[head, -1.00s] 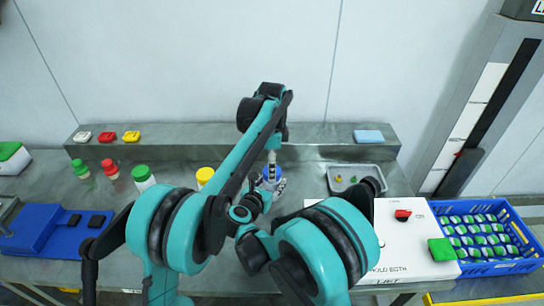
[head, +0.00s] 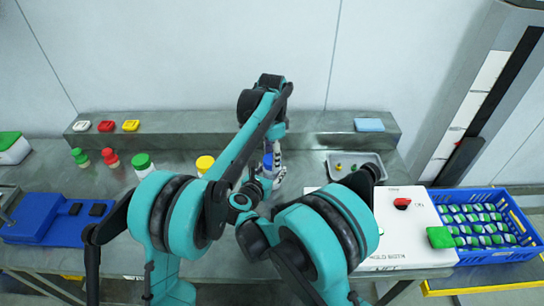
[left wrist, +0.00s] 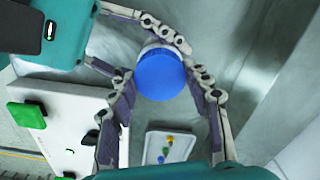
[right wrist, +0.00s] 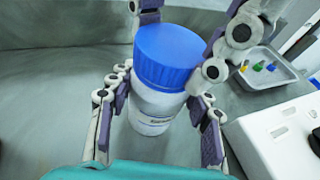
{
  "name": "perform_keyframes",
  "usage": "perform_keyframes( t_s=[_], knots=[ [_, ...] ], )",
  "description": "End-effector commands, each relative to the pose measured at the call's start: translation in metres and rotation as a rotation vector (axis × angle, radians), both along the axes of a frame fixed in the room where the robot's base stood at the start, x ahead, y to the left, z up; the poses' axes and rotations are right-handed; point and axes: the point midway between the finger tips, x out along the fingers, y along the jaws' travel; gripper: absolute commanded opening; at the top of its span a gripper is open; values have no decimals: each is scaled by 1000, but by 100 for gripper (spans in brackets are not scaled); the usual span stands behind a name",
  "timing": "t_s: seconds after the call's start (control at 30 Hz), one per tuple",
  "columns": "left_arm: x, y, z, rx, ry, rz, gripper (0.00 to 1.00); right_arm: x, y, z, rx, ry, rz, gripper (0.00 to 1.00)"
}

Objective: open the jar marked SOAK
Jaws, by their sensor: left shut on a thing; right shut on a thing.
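A white jar (right wrist: 150,108) with a blue lid (right wrist: 168,57) stands upright on the metal bench, its label too small to read. My right gripper (right wrist: 165,110) is shut around the jar's body. My left gripper (left wrist: 162,82) comes from above and is shut on the blue lid, which also shows in the left wrist view (left wrist: 159,72). The lid sits on the jar; whether it is loosened I cannot tell. In the head view the jar (head: 267,165) is partly hidden by my arms and fingers.
Jars with green (head: 142,162), red (head: 110,157) and yellow (head: 204,165) lids stand to the left. A blue crate (head: 485,252) is beyond.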

Motion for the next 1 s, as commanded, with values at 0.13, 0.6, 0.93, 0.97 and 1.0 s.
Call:
perform_keyframes(
  t_s=[0.13,0.6,0.93,0.97,1.0],
  knots=[
    [0,0,0,0,-1,351,14,0,0,0,0,0,0,0],
    [0,0,1,2,-2,1458,14,0,0,0,0,0,0,0],
    [0,0,1,3,-1,1670,14,0,0,0,0,0,0,0],
    [1,1,1,2,-2,1672,14,0,0,0,0,0,0,0],
    [1,1,1,2,-2,1673,14,0,0,0,0,0,0,0]
  ],
)
